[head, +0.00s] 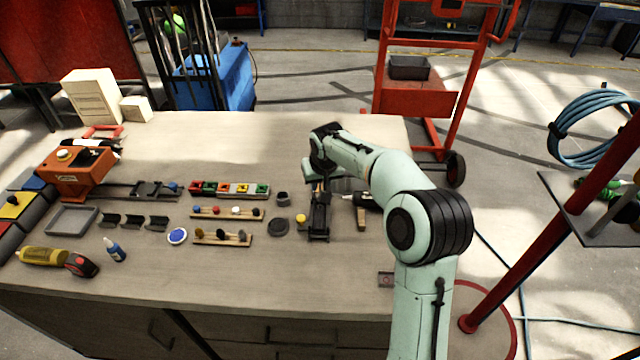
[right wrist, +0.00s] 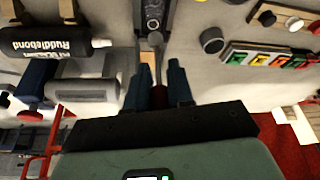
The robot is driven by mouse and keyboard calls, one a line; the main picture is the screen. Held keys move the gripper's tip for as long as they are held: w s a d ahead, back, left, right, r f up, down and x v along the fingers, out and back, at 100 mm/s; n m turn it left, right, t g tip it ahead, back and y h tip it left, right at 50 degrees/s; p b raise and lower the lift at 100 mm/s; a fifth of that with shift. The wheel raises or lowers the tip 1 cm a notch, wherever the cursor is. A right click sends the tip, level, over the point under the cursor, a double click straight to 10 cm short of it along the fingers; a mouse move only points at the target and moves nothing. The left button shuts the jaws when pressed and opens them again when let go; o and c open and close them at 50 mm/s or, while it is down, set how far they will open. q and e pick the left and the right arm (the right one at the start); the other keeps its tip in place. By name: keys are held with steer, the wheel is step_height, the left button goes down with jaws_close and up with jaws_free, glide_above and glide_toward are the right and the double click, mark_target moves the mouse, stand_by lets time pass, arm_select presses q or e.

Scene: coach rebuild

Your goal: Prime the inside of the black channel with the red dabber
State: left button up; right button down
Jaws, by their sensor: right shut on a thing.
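The black channel (head: 319,218) lies lengthwise on the workbench, right of the middle. In the right wrist view the black channel (right wrist: 152,22) runs away just beyond my fingertips. My right gripper (head: 318,183) is over the far end of the channel. In the right wrist view its blue-grey fingers (right wrist: 161,88) are shut on a dark red piece, seemingly the handle of the red dabber (right wrist: 160,98), with a thin grey shaft pointing at the channel. I cannot tell whether its tip touches the channel. My left gripper is out of view.
Left of the channel are a yellow knob (head: 300,218), a dark disc (head: 278,226) and wooden racks (head: 222,238) with small knobs. A black tube (right wrist: 50,42) marked Ruddlebond is on the channel's other side.

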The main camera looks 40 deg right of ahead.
steer(key=shift+w+r, duration=0.1)
steer(key=shift+r, duration=0.65)
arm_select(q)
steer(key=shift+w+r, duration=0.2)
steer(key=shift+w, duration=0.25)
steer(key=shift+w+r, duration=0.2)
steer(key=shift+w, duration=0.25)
arm_select(e)
steer(key=shift+r, duration=1)
steer(key=x, duration=0.2)
steer(key=d+b+x, duration=0.1)
steer(key=x, duration=0.2)
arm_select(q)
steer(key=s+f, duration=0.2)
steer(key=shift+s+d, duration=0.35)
